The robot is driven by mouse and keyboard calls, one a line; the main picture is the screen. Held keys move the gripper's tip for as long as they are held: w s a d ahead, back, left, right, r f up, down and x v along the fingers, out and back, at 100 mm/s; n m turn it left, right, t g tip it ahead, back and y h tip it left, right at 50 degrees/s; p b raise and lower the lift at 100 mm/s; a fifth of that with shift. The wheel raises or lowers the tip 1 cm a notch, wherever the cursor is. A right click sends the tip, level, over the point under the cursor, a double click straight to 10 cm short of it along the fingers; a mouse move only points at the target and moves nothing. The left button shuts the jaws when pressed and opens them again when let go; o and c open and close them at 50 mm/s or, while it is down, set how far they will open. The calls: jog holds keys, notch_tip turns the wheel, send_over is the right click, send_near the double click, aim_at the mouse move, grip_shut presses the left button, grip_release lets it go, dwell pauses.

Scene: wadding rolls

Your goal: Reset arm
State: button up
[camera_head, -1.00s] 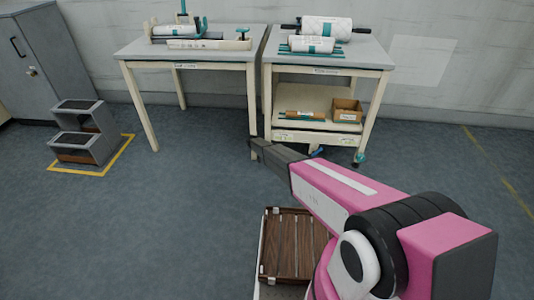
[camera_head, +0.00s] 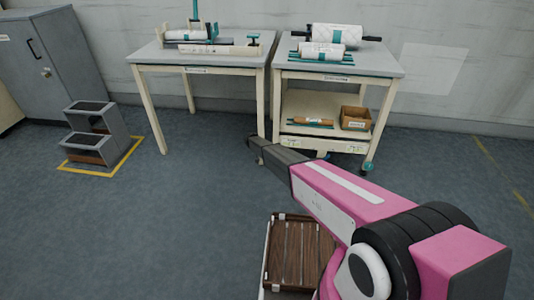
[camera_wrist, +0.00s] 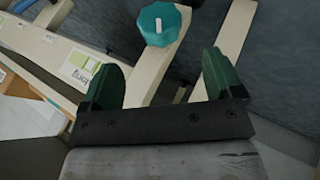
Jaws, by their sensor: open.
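My gripper (camera_wrist: 164,78) is open in the wrist view. Its two green fingers stand well apart with nothing between them. In the head view my pink arm reaches forward and left, with its dark end (camera_head: 262,148) low in front of the gap between the two tables. The wrist view shows cream table parts and a teal knob (camera_wrist: 160,24) beyond the fingers. I cannot tell how close they are.
The left table (camera_head: 155,55) holds a wadding roll on a stand. The right wheeled cart (camera_head: 385,62) carries two rolls on top; its lower shelf holds a small roll and a cardboard box (camera_head: 355,119). Grey steps (camera_head: 92,140) stand left. A slatted wooden tray (camera_head: 300,255) lies below my arm.

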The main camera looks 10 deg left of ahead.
jog(key=s+d+r+m+g+y, duration=0.1)
jog(key=s+d+r+g+y, duration=0.1)
jog(key=s+d+r, duration=1.25)
jog(key=s+d+r+g+y, duration=0.1)
jog(key=s+d+r+g, duration=0.1)
jog(key=s+d+r, duration=1.25)
jog(key=s+d+r+y, duration=0.1)
jog(key=s+d+r, duration=0.1)
jog(key=s, duration=0.8)
jog(key=s+d+r+y, duration=0.2)
jog(key=s+r, duration=0.3)
jog(key=s, duration=0.5)
jog(key=shift+d+r+g, duration=0.2)
jog(key=shift+d+g, duration=0.1)
jog(key=shift+d, duration=0.4)
